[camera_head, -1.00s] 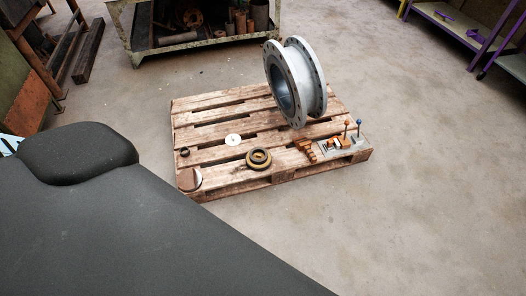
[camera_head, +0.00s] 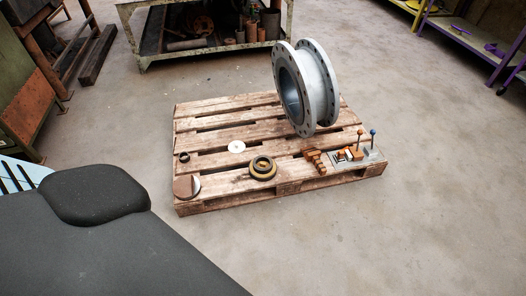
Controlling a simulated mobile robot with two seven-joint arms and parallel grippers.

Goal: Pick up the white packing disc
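The white packing disc (camera_head: 237,147) is small, flat and round. It lies on the wooden pallet (camera_head: 222,162), left of its middle, with nothing on top of it. Neither of my grippers shows in the head view. A large dark part, probably of my own body, fills the lower left and stands well apart from the disc.
On the pallet are a flanged pipe (camera_head: 318,85), a yellow-brown ring (camera_head: 262,168), a small dark ring (camera_head: 184,157), a brown and white round piece (camera_head: 186,187), a stepped block (camera_head: 316,162) and a levered plate (camera_head: 366,156). A metal shelf (camera_head: 160,58) stands behind. Floor in front is clear.

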